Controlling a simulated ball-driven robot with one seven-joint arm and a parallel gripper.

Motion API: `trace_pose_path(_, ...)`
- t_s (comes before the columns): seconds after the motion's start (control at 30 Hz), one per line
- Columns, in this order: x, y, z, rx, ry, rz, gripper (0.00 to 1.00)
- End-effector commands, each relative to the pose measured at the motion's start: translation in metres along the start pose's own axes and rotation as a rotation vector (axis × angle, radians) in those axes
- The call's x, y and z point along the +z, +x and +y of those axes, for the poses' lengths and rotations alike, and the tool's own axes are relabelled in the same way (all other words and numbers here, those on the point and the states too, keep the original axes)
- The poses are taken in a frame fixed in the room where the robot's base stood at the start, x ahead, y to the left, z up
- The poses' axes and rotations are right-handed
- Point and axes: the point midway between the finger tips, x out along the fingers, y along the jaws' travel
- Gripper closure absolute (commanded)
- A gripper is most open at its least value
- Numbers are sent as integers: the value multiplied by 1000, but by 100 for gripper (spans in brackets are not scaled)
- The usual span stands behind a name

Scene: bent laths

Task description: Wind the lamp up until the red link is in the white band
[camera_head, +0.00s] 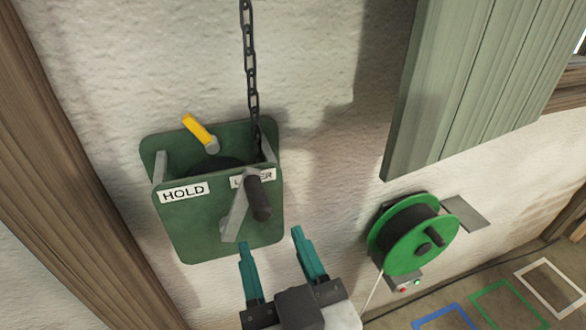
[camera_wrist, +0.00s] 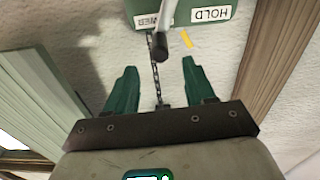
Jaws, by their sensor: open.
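The green winch box (camera_head: 215,225) is fixed on the pale wall, with labels reading HOLD (camera_head: 184,192) and, partly covered, LOWER (camera_head: 240,181). Its crank has a grey arm and a black handle (camera_head: 259,198); the handle also shows in the wrist view (camera_wrist: 159,46). A yellow lever (camera_head: 197,128) sticks up at the back of the box, towards the HOLD side. A dark chain (camera_head: 250,60) runs up out of the box. My gripper (camera_head: 273,240) is open and empty, below the crank handle and apart from it. The lamp, the red link and the white band are not in view.
A green cable reel (camera_head: 405,255) with a black knob is on the wall at right. A green shutter (camera_head: 470,90) juts out at upper right. A wooden post (camera_head: 75,170) stands at left. Blue, green and white outlines (camera_head: 552,285) mark the floor at lower right.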

Motion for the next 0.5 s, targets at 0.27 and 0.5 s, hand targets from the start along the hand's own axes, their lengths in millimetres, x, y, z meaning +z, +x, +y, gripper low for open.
trace_pose_path(0.27,-3,35,0,1,-8,0,46)
trace_pose_path(0.5,-2,78,0,2,-7,0,46)
